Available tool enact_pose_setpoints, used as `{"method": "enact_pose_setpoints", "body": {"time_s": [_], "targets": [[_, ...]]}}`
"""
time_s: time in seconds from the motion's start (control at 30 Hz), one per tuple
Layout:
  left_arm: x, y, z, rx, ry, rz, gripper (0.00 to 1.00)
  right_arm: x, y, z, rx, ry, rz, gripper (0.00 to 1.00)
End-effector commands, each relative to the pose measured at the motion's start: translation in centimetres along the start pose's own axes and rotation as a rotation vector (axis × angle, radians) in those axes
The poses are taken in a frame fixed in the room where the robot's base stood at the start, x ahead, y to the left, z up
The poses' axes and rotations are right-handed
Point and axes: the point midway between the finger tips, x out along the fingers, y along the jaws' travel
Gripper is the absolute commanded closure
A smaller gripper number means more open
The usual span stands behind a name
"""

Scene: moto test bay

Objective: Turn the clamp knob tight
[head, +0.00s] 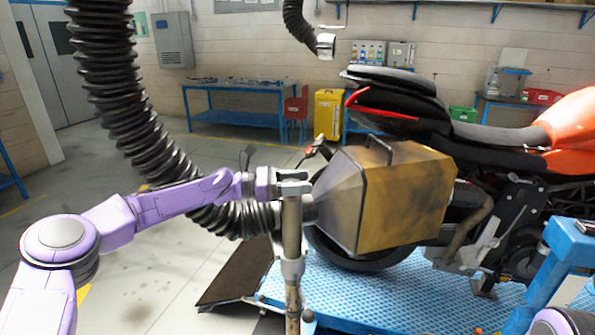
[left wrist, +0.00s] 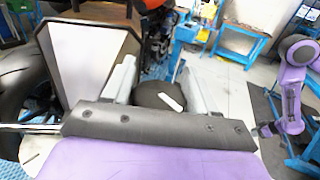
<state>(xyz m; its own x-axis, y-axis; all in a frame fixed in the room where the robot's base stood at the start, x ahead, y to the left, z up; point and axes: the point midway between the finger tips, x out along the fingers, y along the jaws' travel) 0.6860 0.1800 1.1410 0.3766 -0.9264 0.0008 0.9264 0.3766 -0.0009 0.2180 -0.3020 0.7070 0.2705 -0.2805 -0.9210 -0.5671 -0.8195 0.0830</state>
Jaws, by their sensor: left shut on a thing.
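My left gripper (head: 293,182) is at the top of a worn upright post (head: 291,240), just left of the boxy yellow and grey hood (head: 405,200). In the left wrist view its two pale fingers stand on either side of a dark rounded knob (left wrist: 153,98). In the head view the fingers cover the knob.
A thick black ribbed hose (head: 120,90) hangs down behind my left arm to the hood. The hood sits at the rear of an orange and black motorcycle (head: 500,135) on a blue lift platform (head: 385,295). The floor (head: 150,290) at left is clear.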

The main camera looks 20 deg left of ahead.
Motion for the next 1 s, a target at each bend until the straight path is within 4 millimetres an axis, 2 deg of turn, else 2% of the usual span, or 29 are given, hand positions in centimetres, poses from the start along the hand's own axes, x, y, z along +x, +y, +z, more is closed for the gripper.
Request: {"method": "enact_pose_setpoints", "body": {"time_s": [0.2,0.7,0.73,0.77,1.0], "targets": [[0.07,-0.17,-0.15,0.0,0.004,-0.058,0.73,-0.79,0.07,-0.33,0.0,0.0,0.0,0.58],[0.09,-0.26,-0.33,0.001,0.005,-0.074,0.73,-0.84,0.07,-0.35,0.0,0.0,0.0,0.58],[0.09,-0.26,-0.33,0.001,0.005,-0.074,0.32,-0.84,0.07,-0.35,0.0,0.0,0.0,0.58],[0.09,-0.26,-0.31,0.001,0.004,-0.074,0.23,-0.84,0.07,-0.35,0.0,0.0,0.0,0.58],[0.02,-0.2,-0.15,0.001,0.002,-0.071,0.21,-0.85,0.07,-0.35,0.0,0.0,0.0,0.58]]}}
